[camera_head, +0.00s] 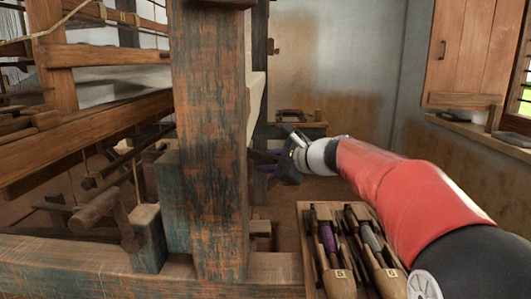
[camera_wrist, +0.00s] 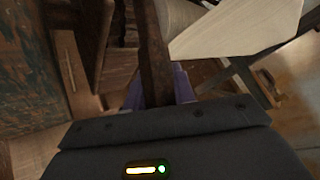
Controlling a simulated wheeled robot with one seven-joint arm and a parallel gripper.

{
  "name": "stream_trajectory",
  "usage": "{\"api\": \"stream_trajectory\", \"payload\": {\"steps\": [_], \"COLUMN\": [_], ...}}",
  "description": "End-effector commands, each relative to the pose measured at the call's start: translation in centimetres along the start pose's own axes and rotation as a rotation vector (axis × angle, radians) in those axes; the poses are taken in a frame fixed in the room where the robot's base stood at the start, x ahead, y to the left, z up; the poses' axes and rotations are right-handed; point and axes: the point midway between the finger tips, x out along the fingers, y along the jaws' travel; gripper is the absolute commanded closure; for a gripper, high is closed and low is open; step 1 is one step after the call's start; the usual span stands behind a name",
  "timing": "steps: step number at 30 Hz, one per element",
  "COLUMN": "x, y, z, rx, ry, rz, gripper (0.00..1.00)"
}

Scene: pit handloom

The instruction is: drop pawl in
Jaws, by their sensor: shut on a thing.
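My gripper (camera_head: 266,166) is at the right side of the thick upright loom post (camera_head: 210,130), partly hidden behind it in the head view. In the wrist view its purple fingers (camera_wrist: 160,88) are shut on a dark brown bar (camera_wrist: 154,50), which appears to be the pawl. The bar runs away from the fingers toward the top of the picture. No ratchet teeth can be made out.
A pale wooden piece (camera_wrist: 235,30) sits to the right of the bar in the wrist view. A tray (camera_head: 308,262) of shuttles stands below my arm. A low wooden bench (camera_head: 310,130) is by the back wall, and a cupboard (camera_head: 470,50) hangs at right.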

Motion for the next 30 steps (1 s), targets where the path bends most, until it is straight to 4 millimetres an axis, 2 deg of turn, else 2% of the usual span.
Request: {"api": "stream_trajectory", "payload": {"steps": [1,13,14,18,26,30], "x": [-0.2,-0.3,-0.3,-0.3,-0.3,-1.2], "y": [-0.5,-0.5,-0.5,-0.5,-0.4,-0.5], "z": [0.5,0.4,0.4,0.3,0.3,0.2], "rx": [-0.006,-0.023,-0.023,-0.022,-0.02,-0.02], "ry": [0.007,0.02,0.02,0.02,0.02,0.022], "rz": [0.005,0.009,0.009,0.009,0.011,0.008], "gripper": [1.0,1.0,0.73,0.55,0.53,0.53]}}
